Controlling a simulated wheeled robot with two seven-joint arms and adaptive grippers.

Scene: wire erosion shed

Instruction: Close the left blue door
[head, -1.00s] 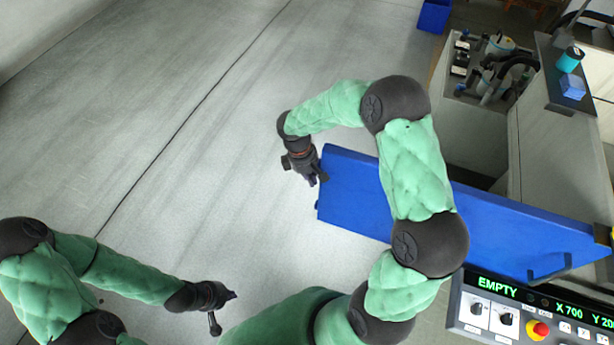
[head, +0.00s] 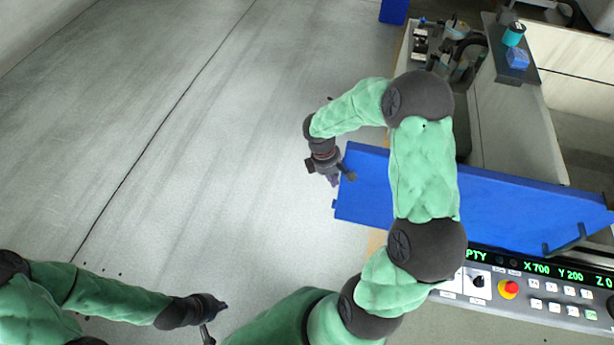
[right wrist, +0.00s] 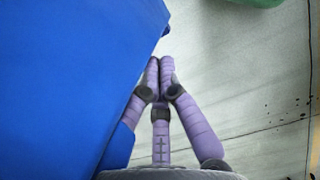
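The blue door (head: 500,206) stands swung out in the head view, partly hidden behind my right arm. A dark handle (head: 566,240) is at its right end. My right gripper (head: 338,178) is at the door's free left edge. In the right wrist view its purple fingers (right wrist: 160,66) are together, with nothing seen between them. The door's blue face (right wrist: 70,70) fills the left of that view, close beside the fingers; whether they touch is unclear. My left gripper (head: 216,312) is low over the floor, away from the door, its fingers too small to read.
A control panel (head: 540,290) with a red button (head: 508,288) is at the lower right. Behind the door are a grey machine body (head: 510,130) and a shelf (head: 512,50) with a blue box (head: 517,58). A blue bin (head: 393,10) is at the top. The left floor is clear.

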